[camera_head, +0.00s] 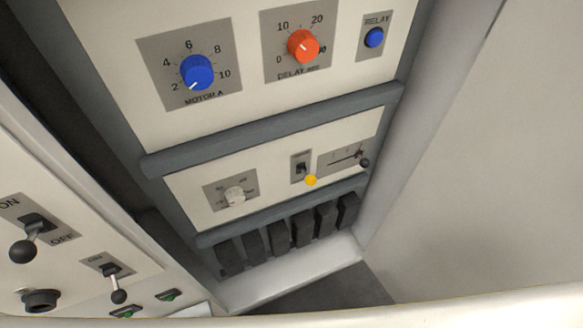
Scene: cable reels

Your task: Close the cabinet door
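An open cabinet fills the view, with its inner control panel (275,125) in sight. A large plain pale grey surface (480,170) stands along the right side of the opening. It may be the cabinet door or a side wall; I cannot tell which. No handle or full door outline shows. Neither of my grippers is in view.
The inner panel has a blue knob (197,72), an orange knob (303,46) and a blue button (374,38). Several black blocks (278,238) line its lower edge. A nearer panel with toggle levers (24,250) is at the lower left. Dark floor (335,290) shows below.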

